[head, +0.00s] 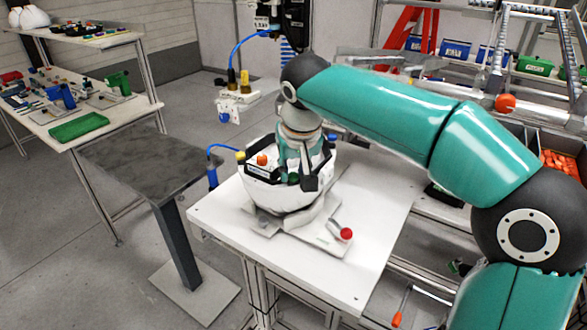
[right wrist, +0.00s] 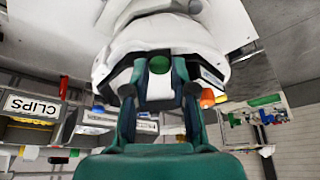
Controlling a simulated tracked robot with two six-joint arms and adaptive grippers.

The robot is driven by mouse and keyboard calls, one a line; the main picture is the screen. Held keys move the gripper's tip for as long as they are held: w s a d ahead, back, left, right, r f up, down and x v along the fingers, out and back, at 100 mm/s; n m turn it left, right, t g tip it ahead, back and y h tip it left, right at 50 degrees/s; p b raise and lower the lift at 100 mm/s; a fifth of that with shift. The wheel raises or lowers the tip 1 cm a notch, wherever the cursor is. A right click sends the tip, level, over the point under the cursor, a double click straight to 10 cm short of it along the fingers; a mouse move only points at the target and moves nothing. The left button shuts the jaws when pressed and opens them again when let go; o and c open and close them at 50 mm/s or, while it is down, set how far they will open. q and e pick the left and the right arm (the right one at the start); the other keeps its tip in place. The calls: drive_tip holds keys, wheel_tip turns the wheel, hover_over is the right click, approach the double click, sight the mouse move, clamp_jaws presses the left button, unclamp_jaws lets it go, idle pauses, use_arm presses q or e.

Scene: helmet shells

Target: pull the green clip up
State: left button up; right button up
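A white helmet shell (head: 283,193) sits on a fixture on the white table. The green clip (head: 292,178) is at its near side, partly hidden by my right gripper (head: 300,182), which reaches down over the shell. In the right wrist view the green clip (right wrist: 159,65) shows as a round green end between the two fingertips of my right gripper (right wrist: 160,75). The fingers lie close on both sides of it, and I cannot tell whether they touch it. My left gripper is not in view.
An orange clip (head: 262,160), a yellow clip (head: 240,156) and a blue clip (head: 332,138) are on the shell. A red-knobbed lever (head: 346,234) stands on the fixture's near right. The table (head: 385,190) is bare at right. A dark-topped stand (head: 140,160) is at left.

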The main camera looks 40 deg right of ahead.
clamp_jaws()
drive_tip(key=shift+r+p, duration=0.65)
drive_tip(key=shift+r, duration=0.05)
drive_tip(key=o, duration=0.6)
unclamp_jaws()
drive_tip(key=shift+c, duration=0.2)
